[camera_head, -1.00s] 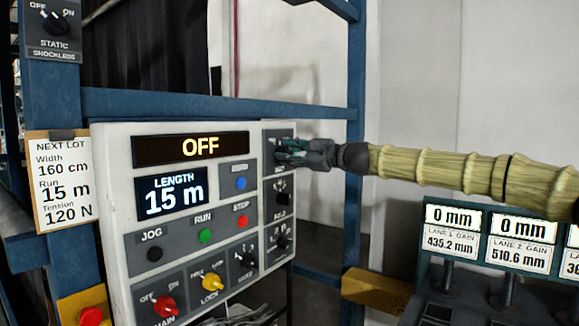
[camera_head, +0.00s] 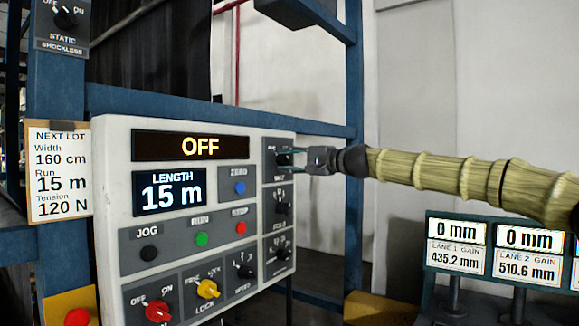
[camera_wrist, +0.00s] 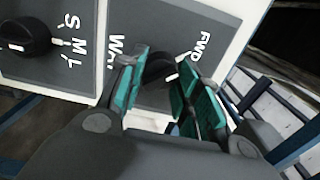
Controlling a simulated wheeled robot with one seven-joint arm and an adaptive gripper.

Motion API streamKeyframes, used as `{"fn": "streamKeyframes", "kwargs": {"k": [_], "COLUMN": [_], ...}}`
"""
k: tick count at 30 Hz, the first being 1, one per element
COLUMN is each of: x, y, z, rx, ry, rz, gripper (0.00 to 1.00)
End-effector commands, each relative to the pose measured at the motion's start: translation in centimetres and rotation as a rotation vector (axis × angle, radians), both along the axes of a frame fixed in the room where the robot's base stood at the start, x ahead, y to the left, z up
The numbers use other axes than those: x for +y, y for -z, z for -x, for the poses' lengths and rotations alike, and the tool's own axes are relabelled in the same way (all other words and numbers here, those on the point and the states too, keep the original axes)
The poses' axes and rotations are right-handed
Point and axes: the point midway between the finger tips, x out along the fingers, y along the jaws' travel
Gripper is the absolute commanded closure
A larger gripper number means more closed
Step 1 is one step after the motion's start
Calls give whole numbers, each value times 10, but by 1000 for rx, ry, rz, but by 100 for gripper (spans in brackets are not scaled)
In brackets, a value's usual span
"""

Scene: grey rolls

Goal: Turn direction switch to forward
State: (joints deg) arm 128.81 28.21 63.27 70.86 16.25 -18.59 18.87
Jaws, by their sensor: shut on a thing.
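The direction switch is a dark round knob (camera_wrist: 158,68) with a white pointer mark, on a grey plate. A white "FWD" label (camera_wrist: 207,45) is beside it in the wrist view. In the head view it is at the top of the panel's right column, mostly hidden by my gripper (camera_head: 287,160). In the wrist view my gripper (camera_wrist: 172,80) has its teal fingers on either side of the knob, shut on it. The pointer mark slants toward the lower right in the wrist view; I cannot tell exactly which label it points at.
The white control panel (camera_head: 112,150) carries an "OFF" display (camera_head: 190,146), push buttons and several other knobs. A knob marked S, M, L (camera_wrist: 28,40) is close to my fingers. A blue frame post (camera_head: 354,75) stands behind my gripper. A lane display (camera_head: 500,250) is lower right.

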Motion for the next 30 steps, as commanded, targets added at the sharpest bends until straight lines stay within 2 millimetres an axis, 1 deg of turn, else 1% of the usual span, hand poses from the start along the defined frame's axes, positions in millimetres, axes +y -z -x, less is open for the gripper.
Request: {"fn": "streamKeyframes", "kwargs": {"k": [17,18,20,21,30], "x": [0,0,0,0,0], "y": [0,0,0,0,0], "z": [0,0,0,0,0], "rx": [-23,-22,-23,-23,-22], "ry": [0,0,0,0,0], "rz": [16,17,16,16,16], "gripper": [90,59,48,45,45]}}
